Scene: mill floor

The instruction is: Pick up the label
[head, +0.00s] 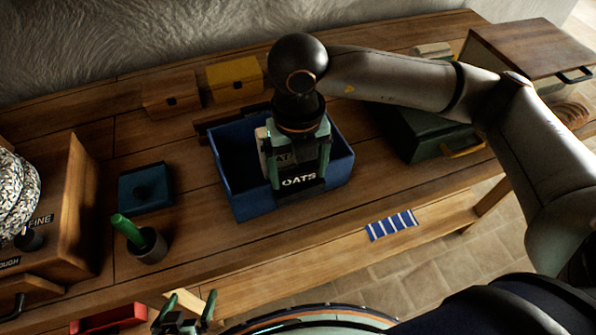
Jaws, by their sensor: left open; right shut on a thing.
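A black label (300,181) with white letters reading OATS is at the front of the blue bin (240,203), between the fingertips of my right gripper (299,178). The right gripper points down over the bin and is shut on the label. I cannot tell whether the label still touches the bin's wall. Behind it a pale thing (263,142) with partly hidden lettering shows between the fingers.
A striped cloth (392,224) lies near the front.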

